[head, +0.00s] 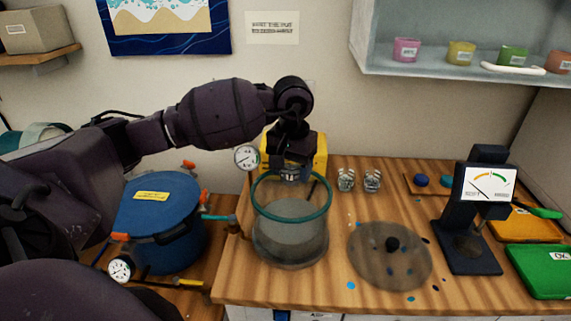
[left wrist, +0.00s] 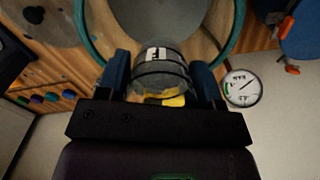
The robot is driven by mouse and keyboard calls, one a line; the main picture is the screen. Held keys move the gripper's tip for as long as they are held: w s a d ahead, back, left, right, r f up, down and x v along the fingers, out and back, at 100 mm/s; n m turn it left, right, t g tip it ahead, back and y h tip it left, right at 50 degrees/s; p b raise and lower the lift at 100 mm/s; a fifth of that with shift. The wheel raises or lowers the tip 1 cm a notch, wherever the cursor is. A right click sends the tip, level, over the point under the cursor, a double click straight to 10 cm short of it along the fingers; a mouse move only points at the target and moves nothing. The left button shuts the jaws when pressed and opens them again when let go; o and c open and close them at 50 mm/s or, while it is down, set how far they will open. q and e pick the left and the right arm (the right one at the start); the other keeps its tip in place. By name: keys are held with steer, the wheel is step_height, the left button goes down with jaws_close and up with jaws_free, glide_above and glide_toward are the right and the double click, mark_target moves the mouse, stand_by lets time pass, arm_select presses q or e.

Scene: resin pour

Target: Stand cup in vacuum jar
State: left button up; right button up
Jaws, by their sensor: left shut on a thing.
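The vacuum jar (head: 290,245) is a clear cylinder with a teal rim, standing on the wooden table. Its rim also shows at the top of the left wrist view (left wrist: 88,40). My left gripper (head: 291,178) is at the jar's far side, around rim height or above; its exact height is unclear. In the left wrist view my left gripper (left wrist: 161,80) is shut on a clear cup (left wrist: 160,68) with dark bands and a white label. The cup appears beside or over the jar's rim. In the head view the gripper mostly hides the cup. My right gripper is not in view.
A round clear lid (head: 390,256) with a black knob lies right of the jar. A pressure gauge (head: 246,158) is close left of my gripper. A yellow thing (head: 320,150) stands behind it. A blue pot (head: 160,215) is left; a dial stand (head: 475,215) is right.

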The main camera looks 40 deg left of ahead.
mark_target(292, 185)
arm_select(q)
steer(key=shift+d+f, duration=0.1)
steer(key=shift+f, duration=0.4)
steer(key=shift+f+b, duration=0.75)
steer(key=shift+f, duration=1.1)
step_height(292, 185, down, 2)
steer(key=shift+f+b, duration=0.25)
steer(key=shift+b, duration=0.1)
step_height(292, 185, down, 4)
steer(key=b, duration=0.3)
steer(key=shift+f, duration=0.15)
steer(key=shift+f+b, duration=0.35)
steer(key=shift+b, duration=0.15)
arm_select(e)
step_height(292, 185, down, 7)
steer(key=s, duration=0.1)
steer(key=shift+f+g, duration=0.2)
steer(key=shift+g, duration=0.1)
arm_select(q)
steer(key=shift+f, duration=0.15)
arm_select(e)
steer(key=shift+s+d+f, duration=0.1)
